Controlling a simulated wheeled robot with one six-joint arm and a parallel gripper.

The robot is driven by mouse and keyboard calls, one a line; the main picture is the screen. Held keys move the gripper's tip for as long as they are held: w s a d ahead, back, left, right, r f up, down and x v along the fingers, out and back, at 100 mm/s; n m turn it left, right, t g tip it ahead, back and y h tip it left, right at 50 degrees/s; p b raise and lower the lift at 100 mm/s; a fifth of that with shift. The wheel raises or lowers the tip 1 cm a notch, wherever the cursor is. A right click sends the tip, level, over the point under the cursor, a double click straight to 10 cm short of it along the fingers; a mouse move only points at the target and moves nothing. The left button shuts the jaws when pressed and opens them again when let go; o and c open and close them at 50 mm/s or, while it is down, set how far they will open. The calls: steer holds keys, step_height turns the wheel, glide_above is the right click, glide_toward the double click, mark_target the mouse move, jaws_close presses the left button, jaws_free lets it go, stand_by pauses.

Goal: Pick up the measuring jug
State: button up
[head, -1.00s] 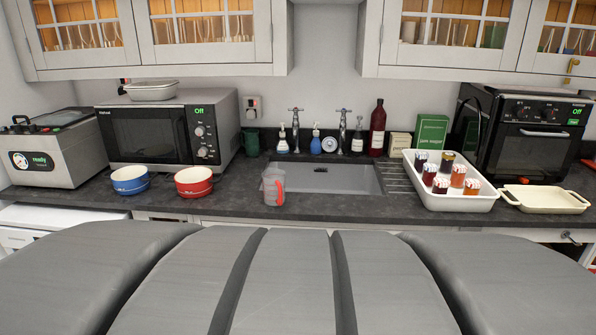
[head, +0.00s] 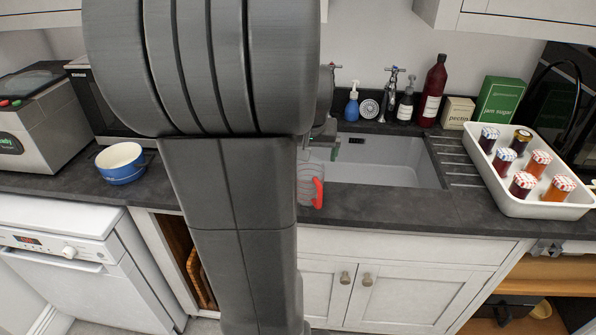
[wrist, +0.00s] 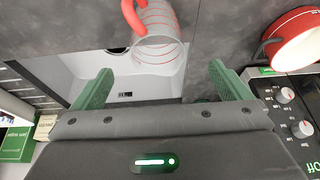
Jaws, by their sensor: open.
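The measuring jug (head: 307,184) is clear, with red markings and a red handle. It stands upright on the dark worktop at the front left edge of the sink, partly hidden by my arm in the head view. In the wrist view the jug (wrist: 160,42) lies ahead of the fingertips, roughly between their lines and apart from them. My gripper (wrist: 161,78) has its green fingers spread wide with nothing between them. In the head view my gripper (head: 330,147) is mostly hidden, just behind and above the jug.
The sink (head: 385,163) lies beside the jug. A blue bowl (head: 121,170) stands left. A white tray (head: 525,190) of jars stands right. Bottles and a tap (head: 391,92) line the back.

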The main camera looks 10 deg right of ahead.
mark_target(312, 188)
steer(key=x, duration=0.4)
steer(key=p+x, duration=0.1)
steer(key=x, duration=0.3)
steer(key=s+x, duration=0.1)
steer(key=x, duration=0.4)
steer(key=shift+d+f, duration=0.1)
steer(key=shift+f, duration=0.05)
steer(key=c, duration=1.1)
steer(key=shift+r, duration=0.2)
